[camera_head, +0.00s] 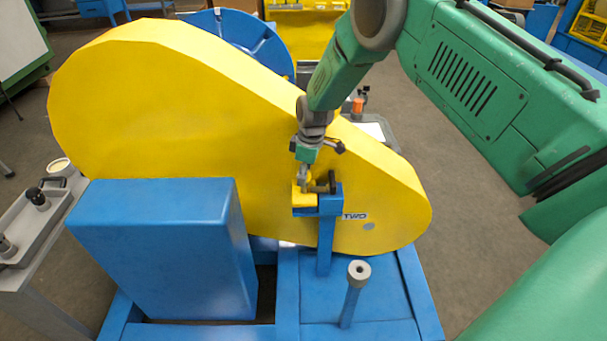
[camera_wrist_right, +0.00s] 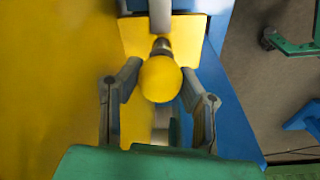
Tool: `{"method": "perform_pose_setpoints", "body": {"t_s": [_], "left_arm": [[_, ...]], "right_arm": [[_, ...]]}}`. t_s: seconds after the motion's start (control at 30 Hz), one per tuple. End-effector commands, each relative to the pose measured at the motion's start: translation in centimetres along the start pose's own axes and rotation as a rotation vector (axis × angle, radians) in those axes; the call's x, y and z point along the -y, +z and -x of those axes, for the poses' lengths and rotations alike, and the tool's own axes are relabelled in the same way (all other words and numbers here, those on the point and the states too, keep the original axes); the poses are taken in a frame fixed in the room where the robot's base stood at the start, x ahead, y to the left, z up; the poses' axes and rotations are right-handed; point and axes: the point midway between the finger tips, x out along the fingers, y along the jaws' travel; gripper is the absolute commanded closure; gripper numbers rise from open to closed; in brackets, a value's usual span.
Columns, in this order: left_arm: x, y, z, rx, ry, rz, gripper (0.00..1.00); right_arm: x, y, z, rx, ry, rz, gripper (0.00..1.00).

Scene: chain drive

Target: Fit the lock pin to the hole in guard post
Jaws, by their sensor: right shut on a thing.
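The lock pin shows in the right wrist view as a round yellow knob (camera_wrist_right: 160,78) with a short dark metal shank. My right gripper (camera_wrist_right: 162,72) has one finger on each side of the knob and is shut on it. In the head view, my right gripper (camera_head: 305,172) is at the top of the blue guard post (camera_head: 325,245), over a yellow tab (camera_head: 303,201). The shank points at the yellow plate in the wrist view. The hole is hidden, so I cannot tell whether the pin is in it. My left gripper is not in view.
The large yellow chain guard (camera_head: 180,110) stands right behind the post. A blue box (camera_head: 165,245) is at the left. A short blue post with a grey ring top (camera_head: 358,272) rises in front. A grey tray (camera_head: 35,215) is on the far left.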

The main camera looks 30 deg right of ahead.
Motion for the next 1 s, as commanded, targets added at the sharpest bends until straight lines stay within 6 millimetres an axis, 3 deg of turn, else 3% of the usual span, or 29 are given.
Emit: {"method": "perform_pose_setpoints", "body": {"t_s": [0.9, 0.93, 1.0], "left_arm": [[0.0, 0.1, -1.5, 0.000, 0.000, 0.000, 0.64], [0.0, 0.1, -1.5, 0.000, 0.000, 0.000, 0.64], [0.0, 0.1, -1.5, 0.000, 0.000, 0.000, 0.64]], "right_arm": [[0.0, 0.3, -2.3, 0.000, 0.001, 0.000, 1.00], [0.0, 0.3, -2.3, 0.000, 0.001, 0.000, 0.65], [0.0, 0.3, -2.3, 0.000, 0.001, 0.000, 0.44]]}}
